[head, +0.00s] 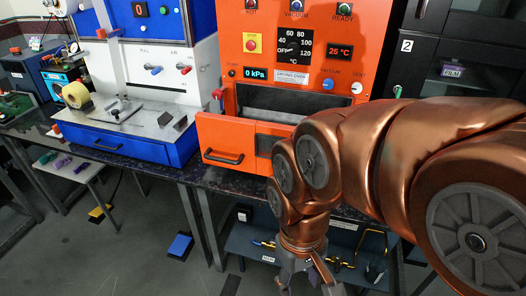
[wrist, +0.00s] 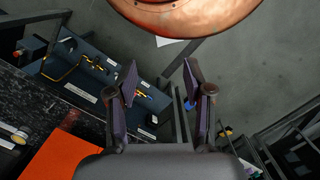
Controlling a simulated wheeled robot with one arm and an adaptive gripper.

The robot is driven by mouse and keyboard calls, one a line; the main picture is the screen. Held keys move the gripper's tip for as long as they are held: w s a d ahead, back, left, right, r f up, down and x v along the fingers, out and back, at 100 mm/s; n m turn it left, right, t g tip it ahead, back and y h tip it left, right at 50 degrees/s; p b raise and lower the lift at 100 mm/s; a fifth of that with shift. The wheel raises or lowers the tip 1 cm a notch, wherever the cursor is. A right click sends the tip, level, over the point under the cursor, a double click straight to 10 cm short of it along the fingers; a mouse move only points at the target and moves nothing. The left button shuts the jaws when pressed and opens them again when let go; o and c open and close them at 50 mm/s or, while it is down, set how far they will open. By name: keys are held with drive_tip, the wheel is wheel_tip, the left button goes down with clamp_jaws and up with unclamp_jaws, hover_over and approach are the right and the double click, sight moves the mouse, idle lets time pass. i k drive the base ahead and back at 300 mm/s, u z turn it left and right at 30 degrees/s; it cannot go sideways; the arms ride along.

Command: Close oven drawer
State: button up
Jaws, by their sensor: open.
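The orange drying oven (head: 280,48) stands on the dark bench in the head view. Its orange drawer (head: 231,138) is pulled out toward me, with a black handle (head: 223,158) on its front. The drawer's right part is hidden behind my arm. My gripper (head: 305,283) hangs below bench height, to the right of the drawer and in front of the bench, apart from the handle. In the wrist view my gripper (wrist: 158,82) is open with nothing between its fingers. An orange surface (wrist: 70,155), likely the drawer, shows at the lower left there.
A blue and white machine (head: 150,70) with a blue drawer stands left of the oven. A black cabinet (head: 450,60) is at the right. A blue pedal (head: 180,245) lies on the floor, which is otherwise mostly clear.

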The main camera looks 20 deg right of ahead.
sight(245, 142)
drive_tip(key=z, duration=0.05)
drive_tip(key=k, duration=1.1)
drive_tip(key=u, duration=0.65)
drive_tip(key=i, duration=0.45)
